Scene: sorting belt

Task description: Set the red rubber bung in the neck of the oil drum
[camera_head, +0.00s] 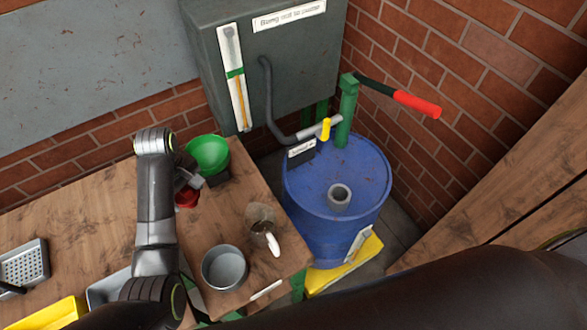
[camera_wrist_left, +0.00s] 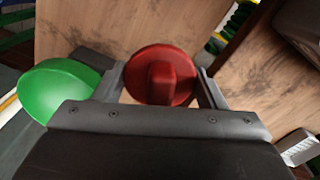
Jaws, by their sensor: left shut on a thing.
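The red rubber bung (camera_head: 186,199) is between the fingers of my left gripper (camera_head: 190,186), over the wooden bench beside a green funnel. In the left wrist view the bung (camera_wrist_left: 161,75) shows as a red disc with a raised grip, and the gripper (camera_wrist_left: 160,88) is shut on it. The blue oil drum (camera_head: 310,190) stands right of the bench. Its grey neck (camera_head: 340,196) rises from the lid and looks open and empty. My left gripper is well left of the drum. A dark arm crosses the lower right, but no right gripper shows.
The green funnel (camera_head: 208,155) stands close to the left gripper. A metal pot (camera_head: 225,268) and a glass jug (camera_head: 261,217) stand on the bench between gripper and drum. A green pump (camera_head: 347,110) with a red-handled lever (camera_head: 417,104) rises behind the neck.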

